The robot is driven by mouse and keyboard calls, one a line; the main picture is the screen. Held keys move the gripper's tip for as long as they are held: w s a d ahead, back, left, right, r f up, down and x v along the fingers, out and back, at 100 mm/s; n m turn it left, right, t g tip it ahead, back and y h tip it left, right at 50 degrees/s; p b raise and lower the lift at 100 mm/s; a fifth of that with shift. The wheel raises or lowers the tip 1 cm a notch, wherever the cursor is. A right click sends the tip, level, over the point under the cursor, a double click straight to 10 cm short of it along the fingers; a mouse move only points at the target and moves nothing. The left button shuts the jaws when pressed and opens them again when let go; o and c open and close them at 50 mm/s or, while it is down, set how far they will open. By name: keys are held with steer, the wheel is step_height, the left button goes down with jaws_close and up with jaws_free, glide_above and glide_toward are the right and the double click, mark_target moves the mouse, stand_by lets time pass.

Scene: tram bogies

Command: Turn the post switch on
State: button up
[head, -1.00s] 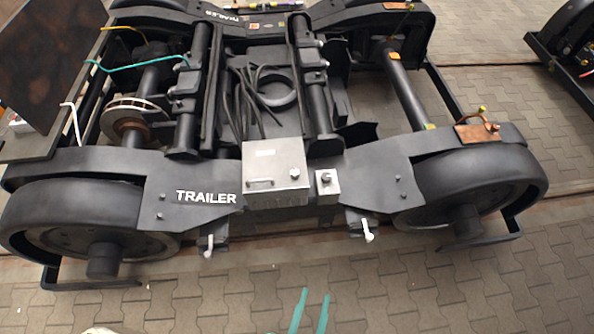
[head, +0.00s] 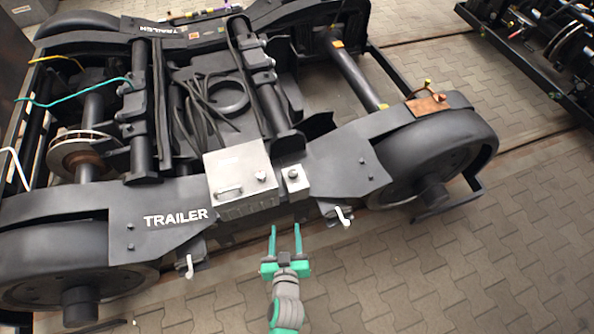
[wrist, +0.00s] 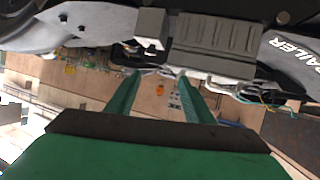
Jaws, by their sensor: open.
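A small pale grey box with a dark round knob (head: 294,175) sits on the near side frame of the bogie; I take it to be the post switch, but no label is readable. Its knob's setting is too small to tell. My gripper (head: 286,228) is open and empty, with green fingers pointing toward the bogie. In the head picture it is just below the small box, apart from it. In the wrist view the open fingers (wrist: 158,75) show with nothing between them, and the knob face is not visible.
A larger metal box (head: 240,170) with a handle and a knob stands directly left of the small box. White-handled levers (head: 343,216) hang below the frame on both sides. A copper-coloured plate (head: 427,106) lies above the right wheel. The paved floor in front is clear.

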steer(key=w+n+g+y, duration=0.25)
steer(key=w+n, duration=0.25)
steer(key=w, duration=1.4)
steer(key=n+g+y, duration=0.3)
steer(key=n+g, duration=0.1)
steer(key=n, duration=0.2)
glide_above(293, 173)
steer(key=a, duration=0.1)
steer(key=shift+s+a+f+h, duration=0.2)
steer(key=shift+f+h, duration=0.05)
steer(key=shift+f, duration=0.25)
steer(key=shift+w+d+n+g, duration=0.25)
steer(key=shift+n+g, duration=0.25)
steer(key=shift+g, duration=0.15)
steer(key=d+r+n+g+h, duration=0.1)
steer(key=d+r+n+g, duration=0.25)
steer(key=d+g, duration=0.25)
steer(key=x, duration=1)
steer(key=shift+a+f, duration=0.15)
steer(key=shift+f, duration=0.25)
steer(key=c, duration=1.1)
